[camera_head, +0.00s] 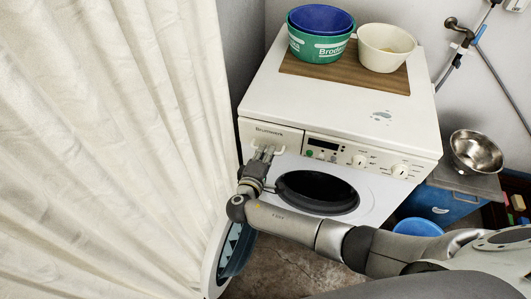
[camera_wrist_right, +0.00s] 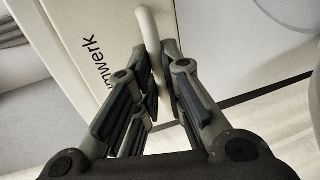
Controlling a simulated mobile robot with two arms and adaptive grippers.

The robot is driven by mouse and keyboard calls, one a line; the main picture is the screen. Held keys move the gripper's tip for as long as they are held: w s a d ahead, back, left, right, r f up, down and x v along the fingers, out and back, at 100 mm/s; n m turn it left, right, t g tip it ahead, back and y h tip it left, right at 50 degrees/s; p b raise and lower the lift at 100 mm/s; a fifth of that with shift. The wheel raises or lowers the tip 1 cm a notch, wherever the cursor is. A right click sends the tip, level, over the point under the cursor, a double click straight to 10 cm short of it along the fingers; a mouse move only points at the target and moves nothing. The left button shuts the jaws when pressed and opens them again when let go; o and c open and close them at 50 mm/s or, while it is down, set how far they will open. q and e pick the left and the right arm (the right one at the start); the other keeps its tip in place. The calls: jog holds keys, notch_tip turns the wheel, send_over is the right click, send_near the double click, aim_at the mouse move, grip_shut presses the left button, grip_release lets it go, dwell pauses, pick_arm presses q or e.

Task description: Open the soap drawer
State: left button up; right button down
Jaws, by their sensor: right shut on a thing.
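The soap drawer (camera_head: 282,134) is at the upper left of the white washing machine's front and bears the maker's name. It looks about flush with the control panel. Its pale handle (camera_wrist_right: 150,28) runs down the drawer front in the right wrist view; in the head view a light end of it shows beside the fingers. My right gripper (camera_head: 265,154) reaches the handle from the front and is shut on it. In the right wrist view the fingers (camera_wrist_right: 160,75) stand on either side of the handle, whose lower end they partly hide. My left gripper is not in view.
The washing machine's round door (camera_head: 236,252) hangs open at the left, below my right arm. A cream curtain (camera_head: 110,150) stands close on the left. A blue-and-green tub (camera_head: 318,46) and a cream bowl (camera_head: 384,48) rest on a board on top. A steel bowl (camera_head: 475,152) stands at right.

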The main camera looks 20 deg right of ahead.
jog(key=f+p+v, duration=0.1)
jog(key=f+v, duration=0.2)
jog(key=v, duration=1.3)
jog(key=shift+s+a, duration=0.35)
jog(key=shift+s, duration=0.15)
jog(key=shift+f, duration=0.15)
jog(key=c, duration=1.5)
grip_release()
jog(key=v, duration=1.2)
